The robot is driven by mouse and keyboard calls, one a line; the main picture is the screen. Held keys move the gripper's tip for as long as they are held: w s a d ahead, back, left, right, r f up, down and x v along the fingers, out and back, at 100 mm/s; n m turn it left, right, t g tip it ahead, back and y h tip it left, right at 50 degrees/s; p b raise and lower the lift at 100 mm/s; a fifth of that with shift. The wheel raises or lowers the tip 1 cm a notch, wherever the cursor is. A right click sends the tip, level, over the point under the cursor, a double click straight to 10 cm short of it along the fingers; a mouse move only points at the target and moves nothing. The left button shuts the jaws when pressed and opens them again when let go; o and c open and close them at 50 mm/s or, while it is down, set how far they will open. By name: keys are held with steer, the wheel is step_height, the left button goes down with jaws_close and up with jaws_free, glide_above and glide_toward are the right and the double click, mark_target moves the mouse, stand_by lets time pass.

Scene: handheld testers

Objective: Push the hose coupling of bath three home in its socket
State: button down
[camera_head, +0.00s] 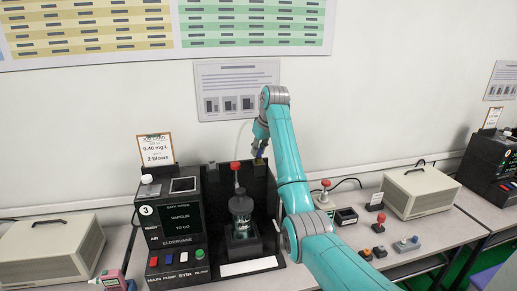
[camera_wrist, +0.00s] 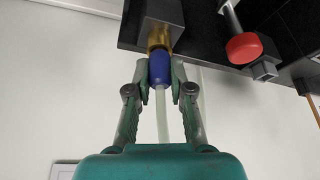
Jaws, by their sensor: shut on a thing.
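In the wrist view my gripper (camera_wrist: 160,80) is shut on the blue hose coupling (camera_wrist: 160,68), with a finger on each side of it. A pale hose (camera_wrist: 162,115) runs from the coupling back between the fingers. The coupling's far end meets a brass socket (camera_wrist: 159,38) under a dark block (camera_wrist: 160,14); I cannot tell how deep it sits. In the head view my gripper (camera_head: 259,152) is at the top right of the bath three unit (camera_head: 175,225), which carries a "3" label. The coupling is small and partly hidden there.
A red knob (camera_wrist: 244,48) is close to the right of the socket. A glass vessel (camera_head: 241,212) stands in the unit, below a red-topped rod (camera_head: 235,166). Beige boxes stand at left (camera_head: 50,250) and right (camera_head: 420,192). Small items, including a red-knobbed one (camera_head: 378,225), lie right of my arm.

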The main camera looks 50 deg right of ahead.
steer(key=shift+f, duration=0.1)
steer(key=c, duration=1)
jaws_free()
steer(key=shift+o, duration=0.2)
